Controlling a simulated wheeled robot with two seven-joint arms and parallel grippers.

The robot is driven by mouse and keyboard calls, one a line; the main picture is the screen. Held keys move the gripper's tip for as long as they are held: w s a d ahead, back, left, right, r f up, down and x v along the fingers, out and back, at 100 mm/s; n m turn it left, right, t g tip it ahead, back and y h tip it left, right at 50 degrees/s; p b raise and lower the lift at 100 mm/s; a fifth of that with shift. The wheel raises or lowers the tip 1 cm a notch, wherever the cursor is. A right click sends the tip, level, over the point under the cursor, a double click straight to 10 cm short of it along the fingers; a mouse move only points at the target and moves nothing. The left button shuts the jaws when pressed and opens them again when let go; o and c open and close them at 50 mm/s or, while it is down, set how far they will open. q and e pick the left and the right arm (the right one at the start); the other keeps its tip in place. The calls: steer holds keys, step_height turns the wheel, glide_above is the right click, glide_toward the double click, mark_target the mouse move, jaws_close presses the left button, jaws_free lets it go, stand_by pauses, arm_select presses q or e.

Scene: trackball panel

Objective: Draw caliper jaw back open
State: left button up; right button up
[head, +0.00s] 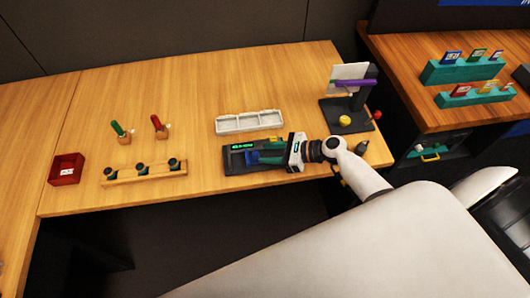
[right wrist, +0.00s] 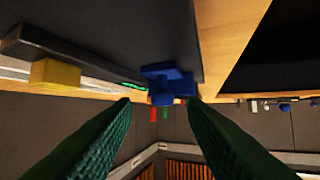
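The dark caliper panel (head: 232,166) lies near the table's front edge, with a lit green display (head: 241,146). A blue jaw (head: 252,158) shows on it, partly covered by my right gripper (head: 258,152), which reaches in from the right. In the right wrist view the blue jaw (right wrist: 165,80) hangs from the dark panel (right wrist: 120,35), at the gap between my two green fingertips (right wrist: 159,103). The fingers are apart; I cannot tell whether they touch the jaw. A yellow block (right wrist: 55,73) sits on the panel's far left there. My left gripper is not in view.
A white divided tray (head: 249,122) stands just behind the panel. A black stand with a yellow button (head: 345,120) is close on the right. A wooden rack (head: 145,174), red bin (head: 67,168) and two handled pegs are on the left. Bare table lies between rack and panel.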

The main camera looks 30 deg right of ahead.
steer(key=b+v, duration=0.1)
steer(key=v, duration=0.9)
steer(key=shift+d+b, duration=0.15)
steer(key=shift+b, duration=0.15)
